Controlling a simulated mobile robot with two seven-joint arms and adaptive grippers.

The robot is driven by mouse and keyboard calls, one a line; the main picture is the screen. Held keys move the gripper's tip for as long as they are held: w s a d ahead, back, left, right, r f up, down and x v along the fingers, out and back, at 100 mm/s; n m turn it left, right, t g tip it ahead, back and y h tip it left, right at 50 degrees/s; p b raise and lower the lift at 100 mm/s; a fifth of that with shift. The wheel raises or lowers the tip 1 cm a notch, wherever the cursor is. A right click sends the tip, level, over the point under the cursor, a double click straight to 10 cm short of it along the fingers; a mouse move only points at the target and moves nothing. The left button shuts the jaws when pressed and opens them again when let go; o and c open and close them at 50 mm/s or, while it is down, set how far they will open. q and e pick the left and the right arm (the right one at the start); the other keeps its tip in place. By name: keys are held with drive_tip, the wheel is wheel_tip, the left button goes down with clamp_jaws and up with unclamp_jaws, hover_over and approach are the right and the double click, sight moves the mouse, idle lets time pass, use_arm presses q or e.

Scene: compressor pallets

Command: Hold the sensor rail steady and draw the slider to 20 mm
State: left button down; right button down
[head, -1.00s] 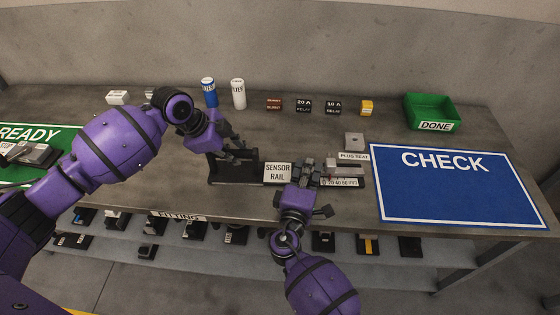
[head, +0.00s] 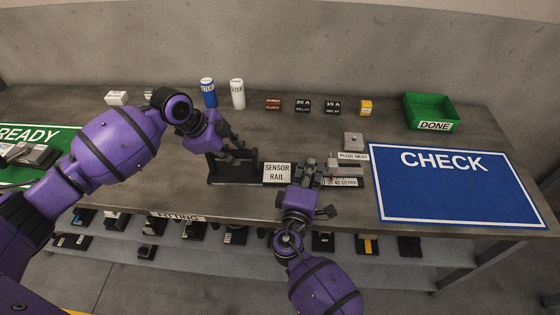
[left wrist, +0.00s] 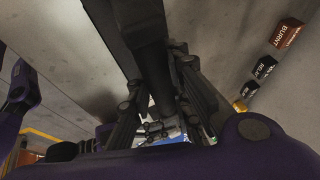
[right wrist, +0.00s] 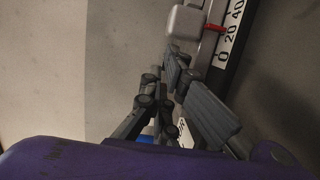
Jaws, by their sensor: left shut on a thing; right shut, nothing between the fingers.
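The sensor rail (head: 235,180) is a dark base lying along the table's front, with a "SENSOR RAIL" plate and a millimetre scale (head: 342,183) at its right end. My left gripper (head: 236,154) is shut on the rail's dark upright part at the left end; a dark bar shows between its fingers in the left wrist view (left wrist: 150,65). The grey slider (right wrist: 186,22) has a red pointer (right wrist: 215,28), which appears close to the 20 mark. My right gripper (head: 311,165) is shut and empty beside the slider; whether it touches is unclear.
Behind the rail are a "PLUG SEAT" label (head: 353,156) and a small grey block (head: 354,139). The blue CHECK mat (head: 455,205) lies right, with the green DONE bin (head: 432,108) behind. Relays and cylinders line the back. A shelf with parts is below.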

use_arm(q)
drive_tip(key=shift+s+f, duration=0.3)
drive_tip(key=shift+f, duration=0.2)
use_arm(e)
drive_tip(key=a, duration=0.3)
drive_tip(key=shift+s+a, duration=0.25)
drive_tip(key=shift+a, duration=0.1)
drive_tip(key=s, duration=0.3)
drive_tip(key=s+a, duration=0.1)
drive_tip(key=s, duration=0.5)
drive_tip(key=shift+s+a, duration=0.2)
drive_tip(key=shift+s, duration=0.15)
use_arm(q)
drive_tip(key=c, duration=1.8)
unclamp_jaws()
drive_tip(key=shift+o, duration=1.3)
drive_tip(key=shift+w, duration=0.15)
use_arm(e)
drive_tip(key=shift+w+f, duration=0.1)
use_arm(q)
drive_tip(key=shift+r, duration=0.2)
